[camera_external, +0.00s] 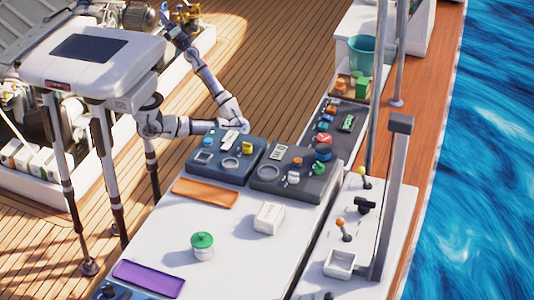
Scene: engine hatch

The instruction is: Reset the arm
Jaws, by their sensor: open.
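My arm reaches out from my body over the dark panels and bends back up and to the left. My gripper (165,10) is at the raised far end of the arm, near the top edge of the view. It is small here, but its jaws look apart and I see nothing held in them. It appears close to brass-coloured engine parts (187,13) in the picture; I cannot tell the true distance.
The arm's bend is close above a blue-grey panel (205,171). A second dark panel (262,180) is beside it. The white counter (235,265) holds an orange tray (205,193), a green-lidded jar (203,247), a white box (269,217) and a purple tray (148,278). Wooden deck (270,60) is open behind.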

